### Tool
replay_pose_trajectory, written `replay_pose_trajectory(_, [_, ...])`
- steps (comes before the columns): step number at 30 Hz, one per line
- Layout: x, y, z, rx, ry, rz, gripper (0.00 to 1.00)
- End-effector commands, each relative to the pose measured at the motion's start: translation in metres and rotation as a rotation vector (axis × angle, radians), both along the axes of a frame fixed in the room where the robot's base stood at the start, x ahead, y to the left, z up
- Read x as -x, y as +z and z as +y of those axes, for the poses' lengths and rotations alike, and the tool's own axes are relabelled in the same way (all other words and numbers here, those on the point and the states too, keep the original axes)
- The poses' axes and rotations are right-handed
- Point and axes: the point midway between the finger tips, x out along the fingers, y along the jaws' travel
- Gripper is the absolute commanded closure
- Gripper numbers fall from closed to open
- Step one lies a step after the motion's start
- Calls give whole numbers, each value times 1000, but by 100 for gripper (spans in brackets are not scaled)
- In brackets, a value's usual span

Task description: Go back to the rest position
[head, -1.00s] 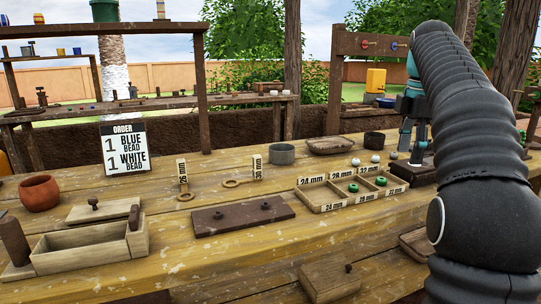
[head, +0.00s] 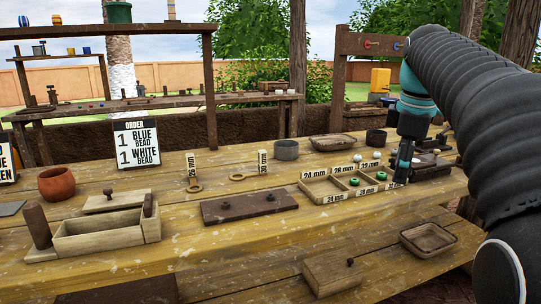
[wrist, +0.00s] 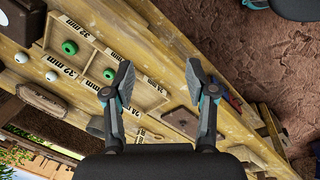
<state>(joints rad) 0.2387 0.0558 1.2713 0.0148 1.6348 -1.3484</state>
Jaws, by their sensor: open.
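My gripper (wrist: 160,85) is open and empty in the wrist view, its two fingers spread wide above the bench edge. In the head view my arm comes in from the right, and my gripper (head: 404,165) hangs near the right end of the sorting tray, its fingers hard to make out there. The sorting tray (head: 322,195) has several compartments with size labels. Two green beads (head: 354,182) (head: 381,176) lie in it. They also show in the wrist view (wrist: 69,47) (wrist: 109,74).
White beads (head: 377,155) lie behind the tray. A grey cup (head: 287,150), a dark lidded board (head: 248,207), a wooden box (head: 100,239) and a clay pot (head: 57,184) stand on the bench. A shallow tray (head: 428,239) and a lidded block (head: 332,272) sit on the lower shelf.

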Motion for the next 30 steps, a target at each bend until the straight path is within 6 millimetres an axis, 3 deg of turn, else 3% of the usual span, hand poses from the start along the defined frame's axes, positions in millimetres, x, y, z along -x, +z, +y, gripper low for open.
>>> replay_pose_trajectory(5, [44, -24, 33, -41, -217, -73, 44])
replay_pose_trajectory(11, [96, -66, 62, -114, -470, -154, 44])
replay_pose_trajectory(21, [183, -166, 97, -293, -871, -265, 44])
replay_pose_trajectory(27, [212, -209, 105, -372, -1014, -292, 44])
replay_pose_trajectory(30, [214, -211, 105, -376, -1021, -292, 44])
